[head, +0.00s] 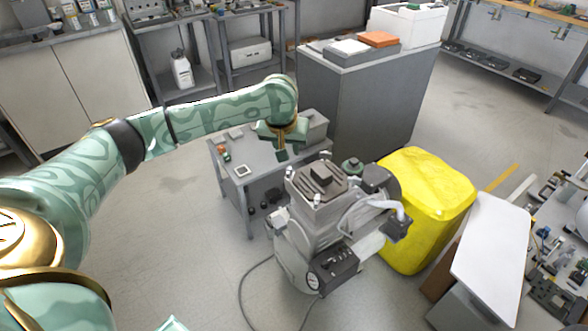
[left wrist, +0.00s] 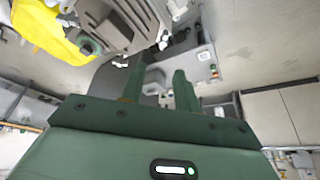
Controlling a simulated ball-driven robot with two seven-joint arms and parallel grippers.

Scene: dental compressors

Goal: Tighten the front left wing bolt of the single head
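The compressor (head: 318,235) stands on the floor in the middle of the head view. Its single head (head: 318,185) is a grey finned block on top, with small pale bolts at its corners, among them one at the left (head: 289,171) and one at the front (head: 317,199). Their wing shapes are too small to make out. In the left wrist view the head (left wrist: 118,22) is at the upper left. My left gripper (head: 283,154) hangs above and behind the head's left side, apart from it. Its two fingers (left wrist: 159,72) are apart with nothing between them. My right gripper is out of view.
A low grey table (head: 262,165) with small items stands behind the compressor. A yellow bin (head: 425,205) is close on its right. A tall grey cabinet (head: 355,105) stands behind. A cable (head: 243,290) lies on the floor. The floor at left is clear.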

